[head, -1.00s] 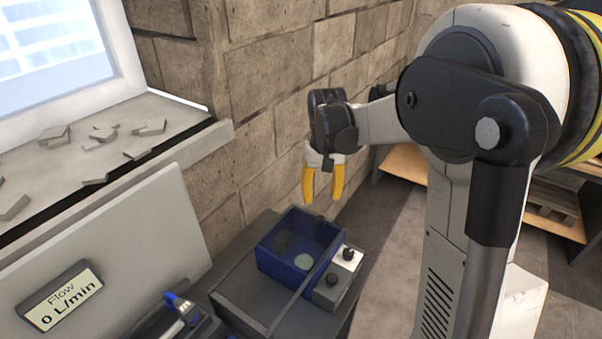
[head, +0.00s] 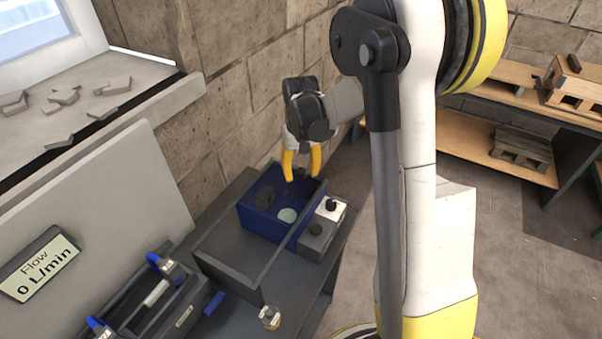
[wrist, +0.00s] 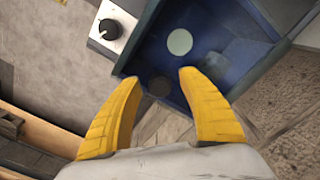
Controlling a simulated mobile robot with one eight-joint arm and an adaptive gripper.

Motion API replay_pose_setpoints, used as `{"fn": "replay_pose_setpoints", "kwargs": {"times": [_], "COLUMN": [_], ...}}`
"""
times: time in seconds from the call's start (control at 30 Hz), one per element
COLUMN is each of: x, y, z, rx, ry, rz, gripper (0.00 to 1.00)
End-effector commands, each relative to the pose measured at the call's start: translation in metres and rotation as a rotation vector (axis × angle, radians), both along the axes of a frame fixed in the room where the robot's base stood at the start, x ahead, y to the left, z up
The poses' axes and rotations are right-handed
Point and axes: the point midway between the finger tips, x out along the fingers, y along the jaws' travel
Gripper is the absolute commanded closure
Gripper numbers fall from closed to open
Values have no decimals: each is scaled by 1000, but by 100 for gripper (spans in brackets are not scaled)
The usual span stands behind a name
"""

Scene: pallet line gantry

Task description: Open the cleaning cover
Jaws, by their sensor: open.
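The cleaning cover appears to be the see-through top of a blue box (head: 262,222), but its outline is hard to make out. Inside the box a pale round disc (head: 287,215) shows, also visible in the wrist view (wrist: 180,42). A small dark knob (wrist: 159,86) sits at the box's edge, and it shows between my fingertips in the wrist view. My gripper (head: 302,178) points down over the far side of the box, with its yellow fingers apart and empty. I cannot tell how close the fingertips are to the knob.
A small block with dark knobs (head: 317,238) stands right of the box on a dark bench (head: 225,245). Tool holders with blue-ended items (head: 160,290) and a flow display (head: 40,265) are at left. A brick wall (head: 235,110) rises close behind. A wooden shelf (head: 475,150) stands at right.

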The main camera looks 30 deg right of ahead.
Motion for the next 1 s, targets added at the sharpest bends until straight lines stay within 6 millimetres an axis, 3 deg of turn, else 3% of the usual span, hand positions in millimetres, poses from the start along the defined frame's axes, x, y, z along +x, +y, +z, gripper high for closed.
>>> {"fn": "replay_pose_setpoints", "kwargs": {"times": [0.13,0.17,0.3,0.5,0.67,1.0], "x": [0,0,0,-1,-10,-56], "y": [0,0,0,2,15,84], "z": [0,0,1,1,0,0], "rx": [0,0,0,0,0,0], "ry": [0,0,0,0,0,0], "rz": [0,0,0,1,1,5], "gripper": [52,57,100,100,100,100]}}
